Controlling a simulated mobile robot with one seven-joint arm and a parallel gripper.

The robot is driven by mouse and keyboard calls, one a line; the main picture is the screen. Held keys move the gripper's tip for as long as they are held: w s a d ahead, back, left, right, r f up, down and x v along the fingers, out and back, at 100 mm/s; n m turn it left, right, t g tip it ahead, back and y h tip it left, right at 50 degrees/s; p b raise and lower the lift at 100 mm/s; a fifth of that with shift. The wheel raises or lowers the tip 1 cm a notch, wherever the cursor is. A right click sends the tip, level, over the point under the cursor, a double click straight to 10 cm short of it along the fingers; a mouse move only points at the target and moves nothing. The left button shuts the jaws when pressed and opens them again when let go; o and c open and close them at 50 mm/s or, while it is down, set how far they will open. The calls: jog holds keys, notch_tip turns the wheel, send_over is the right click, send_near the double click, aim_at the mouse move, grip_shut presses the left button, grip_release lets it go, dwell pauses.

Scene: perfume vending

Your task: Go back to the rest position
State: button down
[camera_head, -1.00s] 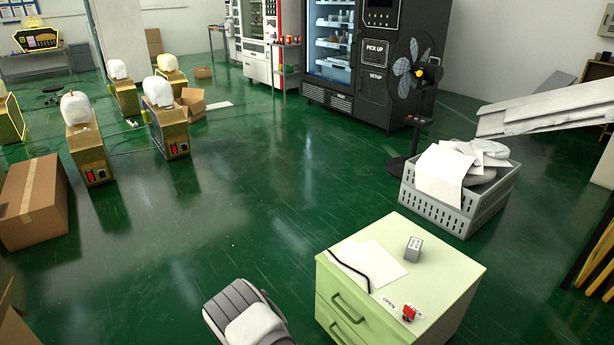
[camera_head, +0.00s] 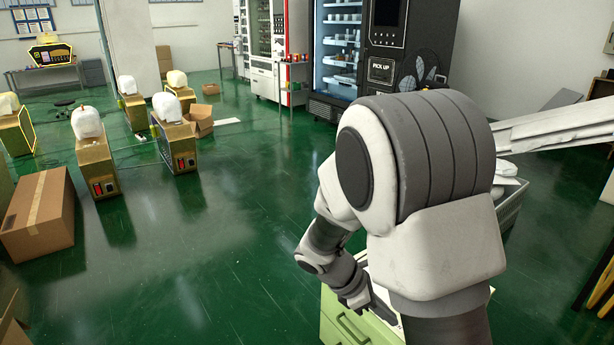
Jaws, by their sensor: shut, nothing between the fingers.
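My arm is raised in the right middle of the head view, with its big white and grey joint close to the camera. The forearm runs down and left from it to my gripper (camera_head: 384,312), dark and small, low in front of the arm. My gripper is shut and holds nothing. It is over or beside the top of the pale green drawer cabinet (camera_head: 345,325); whether it touches the top cannot be told. My arm hides most of the cabinet top and whatever lies on it.
A grey crate (camera_head: 512,210) stands behind my arm, mostly hidden. A black vending machine (camera_head: 385,60) and a partly hidden fan (camera_head: 425,68) stand behind. A cardboard box (camera_head: 38,215) and several gold machines (camera_head: 97,165) are at left. The green floor between is clear.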

jog(key=s+a+r+m+t+y, duration=0.2)
jog(key=s+r+m+t+y, duration=0.5)
jog(key=s+r+m, duration=1.05)
notch_tip(320, 180, up, 21)
jog(key=w+g+y+p, duration=0.1)
jog(key=p, duration=1.7)
jog(key=shift+w+p, duration=0.2)
jog(key=shift+p, duration=0.2)
jog(key=shift+a+f+m, duration=0.1)
jog(key=shift+m, duration=0.15)
